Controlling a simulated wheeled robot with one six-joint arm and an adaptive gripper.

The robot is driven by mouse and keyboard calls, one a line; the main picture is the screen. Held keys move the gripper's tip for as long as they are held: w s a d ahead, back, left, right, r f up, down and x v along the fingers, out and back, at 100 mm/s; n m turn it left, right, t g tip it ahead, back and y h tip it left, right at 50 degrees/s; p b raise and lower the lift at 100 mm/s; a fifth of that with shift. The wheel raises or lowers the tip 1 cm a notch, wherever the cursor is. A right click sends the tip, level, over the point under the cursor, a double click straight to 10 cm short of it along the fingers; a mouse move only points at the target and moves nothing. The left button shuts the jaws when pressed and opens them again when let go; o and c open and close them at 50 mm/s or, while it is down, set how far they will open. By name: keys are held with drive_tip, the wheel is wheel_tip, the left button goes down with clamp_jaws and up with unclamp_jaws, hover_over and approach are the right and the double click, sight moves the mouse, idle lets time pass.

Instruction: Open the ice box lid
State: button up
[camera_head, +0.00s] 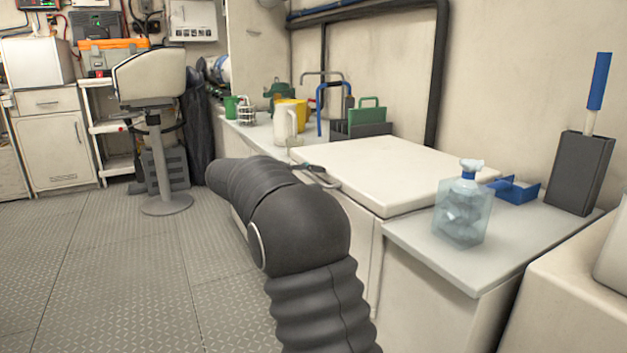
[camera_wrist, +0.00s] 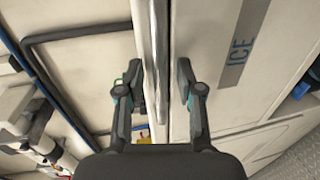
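The ice box has a cream lid (camera_head: 395,170) that lies flat on its top in the head view. In the wrist view, the front panel (camera_wrist: 210,25) carries the letters ICE on a grey strip. A pale lid edge with a narrow grey bar (camera_wrist: 158,50) runs upright in that picture. My gripper (camera_wrist: 160,78) is open, one finger on each side of this edge and bar. I cannot tell whether the fingers touch it.
A clear bottle (camera_head: 462,205) stands on the counter right of the lid, with a blue tray (camera_head: 516,191) and a dark holder (camera_head: 580,172) beyond. A white jug (camera_head: 284,126) and a green-handled caddy (camera_head: 362,122) stand behind the lid.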

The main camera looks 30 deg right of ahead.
clamp_jaws()
